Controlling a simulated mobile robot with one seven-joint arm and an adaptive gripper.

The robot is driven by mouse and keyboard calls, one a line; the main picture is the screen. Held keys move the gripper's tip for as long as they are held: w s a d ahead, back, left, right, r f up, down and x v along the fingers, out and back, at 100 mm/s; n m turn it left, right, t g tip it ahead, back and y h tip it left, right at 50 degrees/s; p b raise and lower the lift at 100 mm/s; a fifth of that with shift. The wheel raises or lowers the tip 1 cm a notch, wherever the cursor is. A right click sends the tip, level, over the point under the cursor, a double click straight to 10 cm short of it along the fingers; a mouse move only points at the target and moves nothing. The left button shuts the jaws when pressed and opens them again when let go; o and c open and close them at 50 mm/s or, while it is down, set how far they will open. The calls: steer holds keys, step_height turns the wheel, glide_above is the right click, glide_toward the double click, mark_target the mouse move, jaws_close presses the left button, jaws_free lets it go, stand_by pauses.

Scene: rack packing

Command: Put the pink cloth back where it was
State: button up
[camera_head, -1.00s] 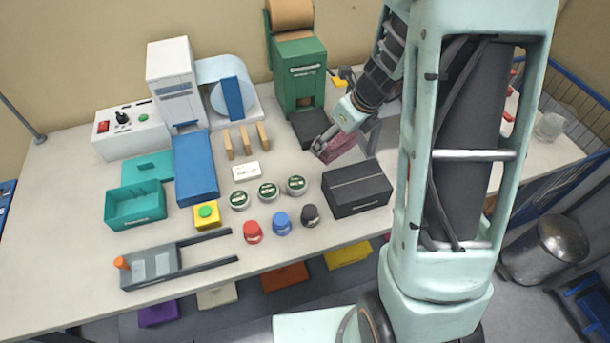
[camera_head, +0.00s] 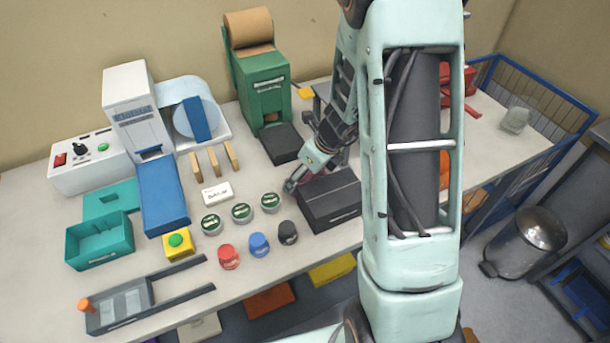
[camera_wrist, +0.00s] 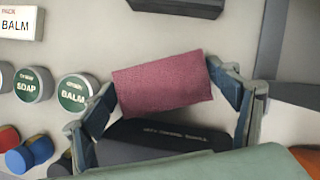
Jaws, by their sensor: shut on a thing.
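The pink cloth (camera_wrist: 163,84) is a folded, flat rectangle in the wrist view. My gripper (camera_wrist: 165,97) is shut on it, with one finger at its left end and one at its right end. In the head view my gripper (camera_head: 297,183) is at the back left of the black box, and only a sliver of the cloth shows behind it. Whether the cloth touches the table cannot be told. The black box (camera_wrist: 160,140) is just below the cloth in the wrist view and also shows in the head view (camera_head: 332,205).
Green-lidded tins (camera_head: 242,212) and a white card (camera_head: 217,193) stand left of my gripper. Red, blue and black caps (camera_head: 259,244) are in front. The green dispenser (camera_head: 264,90) with its dark plate (camera_head: 281,145) stands behind. Bare table lies between the plate and tins.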

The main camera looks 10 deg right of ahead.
steer(key=o, duration=1.3)
steer(key=shift+f, duration=0.1)
